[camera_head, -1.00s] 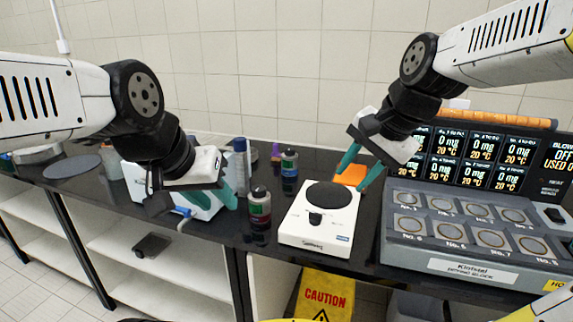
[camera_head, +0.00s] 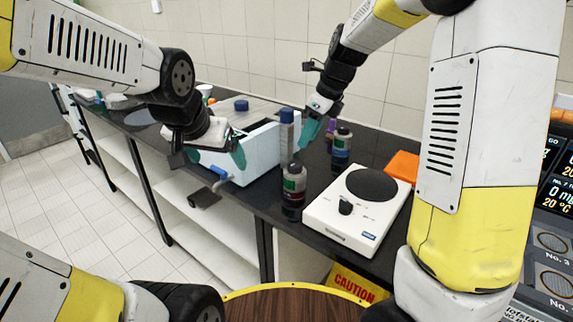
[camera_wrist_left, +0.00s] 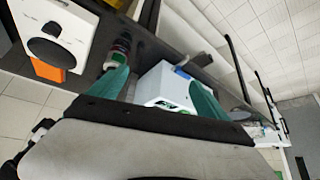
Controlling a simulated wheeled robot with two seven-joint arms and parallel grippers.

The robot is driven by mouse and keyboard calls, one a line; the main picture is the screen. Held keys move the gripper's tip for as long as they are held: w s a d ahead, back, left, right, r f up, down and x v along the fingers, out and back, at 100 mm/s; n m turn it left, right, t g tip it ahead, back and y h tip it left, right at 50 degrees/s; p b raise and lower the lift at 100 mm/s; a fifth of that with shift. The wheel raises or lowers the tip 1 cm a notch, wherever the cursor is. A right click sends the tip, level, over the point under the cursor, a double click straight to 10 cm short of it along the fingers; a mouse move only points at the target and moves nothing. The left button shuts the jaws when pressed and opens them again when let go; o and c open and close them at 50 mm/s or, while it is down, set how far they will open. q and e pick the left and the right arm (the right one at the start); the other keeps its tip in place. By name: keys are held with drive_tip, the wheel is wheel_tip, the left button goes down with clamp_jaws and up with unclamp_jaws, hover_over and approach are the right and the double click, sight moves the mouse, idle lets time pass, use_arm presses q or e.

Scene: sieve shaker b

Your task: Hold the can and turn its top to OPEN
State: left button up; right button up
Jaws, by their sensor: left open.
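A dark can (camera_head: 293,190) with a green and red label and a dark top stands upright near the table's front edge. It also shows in the left wrist view (camera_wrist_left: 122,46), beyond one finger. A similar can (camera_head: 342,148) with a green and blue label stands behind it. My left gripper (camera_head: 212,158) is open and empty, left of the near can and in front of a light blue box. Its spread teal fingers show in the left wrist view (camera_wrist_left: 158,78). My right gripper (camera_head: 307,135) points down just above and behind the near can's top; its finger gap is unclear.
A white device (camera_head: 355,225) with a black disc and knob stands right of the near can. The light blue box (camera_head: 250,152) and a blue-capped bottle (camera_head: 287,132) stand to the left and behind. An orange item (camera_head: 402,166) lies behind the white device.

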sight(286, 179)
use_arm(q)
drive_tip(key=w+d+f+m, duration=0.2)
drive_tip(key=w+f, duration=0.2)
drive_tip(key=f, duration=0.1)
drive_tip(key=w+d+f+m+h, duration=0.1)
drive_tip(key=w+d+f+m, duration=0.1)
drive_tip(key=w+f, duration=0.2)
drive_tip(key=w+d+f+m+h, duration=0.1)
drive_tip(key=w+f+m, duration=0.1)
drive_tip(key=w+f, duration=0.3)
drive_tip(key=shift+d+f, duration=0.4)
drive_tip(key=shift+f, duration=0.1)
drive_tip(key=d+h, duration=0.1)
drive_tip(key=w+d+f+m+t+h, duration=0.1)
drive_tip(key=d+h, duration=0.1)
drive_tip(key=w+d+f+h, duration=0.1)
drive_tip(key=d+h, duration=0.1)
drive_tip(key=shift+d+t, duration=0.25)
drive_tip(key=shift+t, duration=0.15)
drive_tip(key=shift+d+r+t+h, duration=0.45)
drive_tip(key=shift+d+h, duration=0.4)
drive_tip(key=shift+h, duration=0.25)
drive_tip(key=x, duration=0.7)
drive_tip(key=shift+w+d, duration=0.1)
drive_tip(key=shift+d, duration=0.15)
